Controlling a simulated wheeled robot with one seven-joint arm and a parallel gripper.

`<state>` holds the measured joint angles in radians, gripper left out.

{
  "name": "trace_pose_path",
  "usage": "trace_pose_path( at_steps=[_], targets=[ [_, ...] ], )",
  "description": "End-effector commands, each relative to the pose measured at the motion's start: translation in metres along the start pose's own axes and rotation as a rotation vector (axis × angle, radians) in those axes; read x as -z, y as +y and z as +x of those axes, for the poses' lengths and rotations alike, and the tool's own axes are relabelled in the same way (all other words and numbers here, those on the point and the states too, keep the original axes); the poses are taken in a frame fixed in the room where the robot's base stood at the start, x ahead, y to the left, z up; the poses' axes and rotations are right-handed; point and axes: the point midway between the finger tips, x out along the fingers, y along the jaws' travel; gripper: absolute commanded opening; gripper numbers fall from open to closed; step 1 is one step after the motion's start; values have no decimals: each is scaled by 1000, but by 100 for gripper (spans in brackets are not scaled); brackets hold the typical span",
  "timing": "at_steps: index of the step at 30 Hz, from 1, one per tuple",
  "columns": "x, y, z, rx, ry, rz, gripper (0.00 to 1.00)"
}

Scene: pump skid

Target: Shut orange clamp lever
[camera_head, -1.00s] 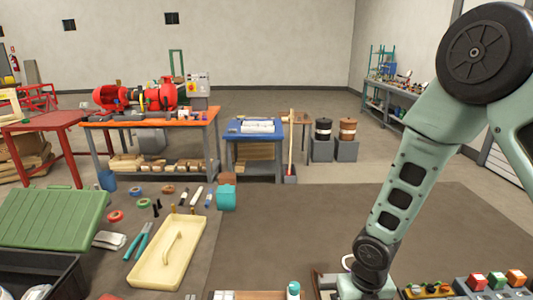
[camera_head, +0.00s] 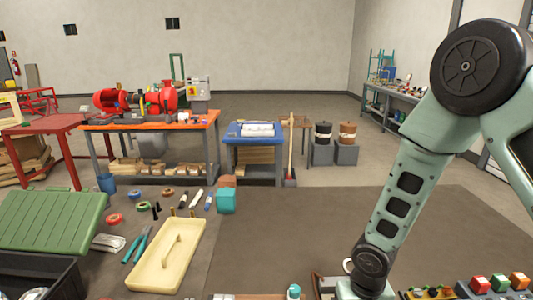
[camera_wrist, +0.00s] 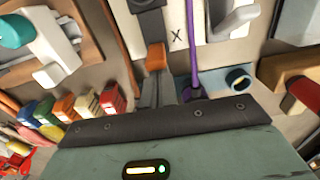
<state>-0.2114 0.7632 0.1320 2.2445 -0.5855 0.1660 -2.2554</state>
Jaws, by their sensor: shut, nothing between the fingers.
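An orange lever end (camera_wrist: 155,56) shows at the upper middle of the wrist view, just beyond my fingers, with a black fitting above it. I take it for the orange clamp lever. My gripper (camera_wrist: 166,88) is shut and empty, its grey fingers pointing up the picture toward the orange end. The fingers look very close to it or touching; I cannot tell which. The lever's lower part is hidden behind the fingers. In the head view my gripper and the lever are out of sight at the bottom edge.
A white lever (camera_wrist: 233,22) and an orange-brown bar (camera_wrist: 285,66) lie to the right. Coloured blocks (camera_wrist: 87,105) stand in a row at left. A cream tray (camera_head: 167,262) lies on the bench.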

Motion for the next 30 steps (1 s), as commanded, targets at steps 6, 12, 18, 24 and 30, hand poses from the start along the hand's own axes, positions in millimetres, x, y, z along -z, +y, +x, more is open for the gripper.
trace_pose_path(
  at_steps=[6, 12, 18, 24, 30],
  targets=[
    [-8, 0, -1, -1, 0, -1, 0],
    [-11, 0, -1, -1, 0, -1, 0],
    [-10, 0, -12, -1, 0, -1, 0],
    [-8, 0, -27, -1, 0, -1, 0],
    [-6, 0, -43, -1, 0, 0, 0]
  ],
)
